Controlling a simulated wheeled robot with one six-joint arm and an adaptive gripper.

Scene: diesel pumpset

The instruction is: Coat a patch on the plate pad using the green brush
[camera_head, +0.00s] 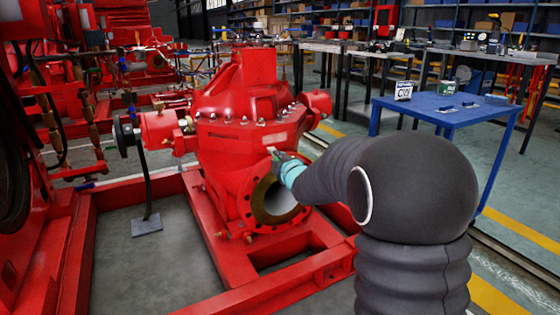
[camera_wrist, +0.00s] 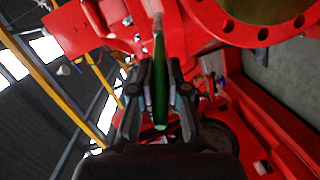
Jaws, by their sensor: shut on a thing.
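My gripper (camera_head: 287,168) is shut on the green brush (camera_wrist: 160,85) in front of the red pump casing (camera_head: 232,135). In the wrist view the brush's green handle lies between my two fingers (camera_wrist: 160,68), and its pale head points at the red surface at the top edge. A pale rectangular patch, which looks like the plate pad (camera_head: 275,139), is on the casing just above my gripper in the head view. The brush tip is close below it; I cannot tell whether it touches. The bristles are too small to make out.
The round pump flange opening (camera_head: 275,203) is just below my gripper. Red base rails (camera_head: 250,282) surround the pump. A blue table (camera_head: 440,118) at the right bears a white lettered box (camera_head: 403,91), a green tin (camera_head: 446,88) and small blue items. The floor between is clear.

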